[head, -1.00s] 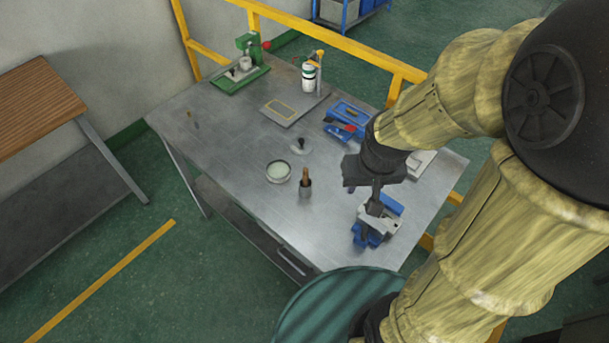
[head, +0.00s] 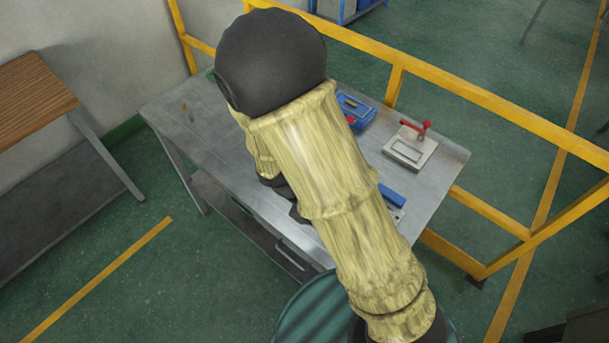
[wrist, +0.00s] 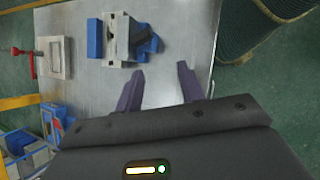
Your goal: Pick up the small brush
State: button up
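In the earlier head picture a brown-handled brush stands in a small dark cup on the metal table, and my arm now covers that spot. My gripper (wrist: 160,70) shows in the wrist view with its two dark fingers apart and nothing between them. It is over bare metal table (wrist: 176,30), beside a vise-like clamp. In the head view my gripper is mostly hidden behind my arm.
The grey clamp (wrist: 116,40) has blue parts. A pale plate fixture (head: 410,147) with a red handle stands at the table's right. A blue tray (head: 355,108) lies behind my arm. A yellow rail (head: 397,70) borders the table.

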jog(key=w+a+f+n+t+h, duration=0.1)
jog(key=n+t, duration=0.1)
jog(key=n, duration=0.1)
jog(key=w+a+f+n+t+h+b, duration=0.1)
jog(key=a+f+n+t+h, duration=0.1)
jog(key=n, duration=0.1)
jog(key=a+f+n+t+h+b, duration=0.1)
jog(key=a+f+n+t+h, duration=0.1)
jog(key=n, duration=0.1)
jog(key=shift+w+a+f, duration=0.25)
jog(key=shift+w, duration=0.15)
jog(key=w+a+f+n+t+y+b, duration=0.1)
jog(key=a+n+t, duration=0.7)
jog(key=a+t, duration=0.1)
jog(key=shift+w+a+t+b, duration=0.3)
jog(key=shift+a+t, duration=0.05)
jog(key=shift+t, duration=0.05)
jog(key=p+x, duration=0.3)
jog(key=x, duration=0.9)
jog(key=shift+w+f+p, duration=0.1)
jog(key=shift+f+p, duration=0.1)
jog(key=shift+p, duration=0.1)
